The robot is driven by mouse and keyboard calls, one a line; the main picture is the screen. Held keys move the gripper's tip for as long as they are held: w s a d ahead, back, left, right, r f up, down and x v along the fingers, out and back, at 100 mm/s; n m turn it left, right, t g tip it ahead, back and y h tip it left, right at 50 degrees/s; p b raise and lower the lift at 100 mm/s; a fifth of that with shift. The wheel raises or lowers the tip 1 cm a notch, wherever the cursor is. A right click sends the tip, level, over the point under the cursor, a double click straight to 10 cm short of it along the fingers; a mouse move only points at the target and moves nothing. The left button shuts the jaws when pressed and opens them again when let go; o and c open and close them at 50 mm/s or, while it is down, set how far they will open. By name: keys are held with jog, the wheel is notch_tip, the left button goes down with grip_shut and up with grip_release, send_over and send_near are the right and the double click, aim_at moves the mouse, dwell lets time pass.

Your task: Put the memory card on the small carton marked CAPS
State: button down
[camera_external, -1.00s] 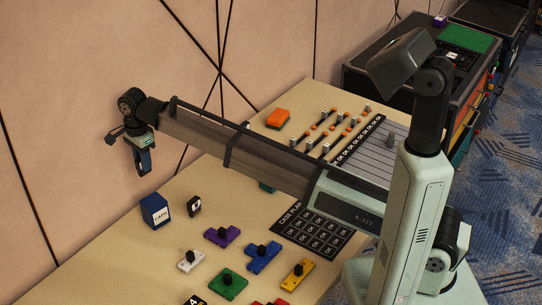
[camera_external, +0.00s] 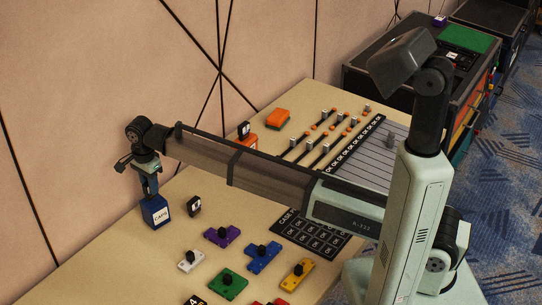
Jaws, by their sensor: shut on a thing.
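The small carton marked CAPS (camera_external: 157,214) is a dark blue box with a white label, standing upright near the table's left edge. My gripper (camera_external: 151,192) points down directly over the carton, with its fingertips at or just above the carton's top. It is shut on a small dark thing, which I take to be the memory card; fingers and distance hide its outline. I cannot tell whether it touches the carton.
A small black block with a white mark (camera_external: 194,206) stands right of the carton. Purple (camera_external: 223,236), white (camera_external: 191,260), blue (camera_external: 263,257) and green (camera_external: 228,283) pieces with black knobs lie in front. An orange block (camera_external: 277,119) lies farther back. The wall rises behind the table.

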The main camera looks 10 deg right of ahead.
jog(key=shift+f, duration=0.6)
jog(key=shift+f, duration=0.15)
jog(key=c, duration=0.9)
grip_release()
notch_tip(320, 180, up, 12)
jog(key=shift+r, duration=0.15)
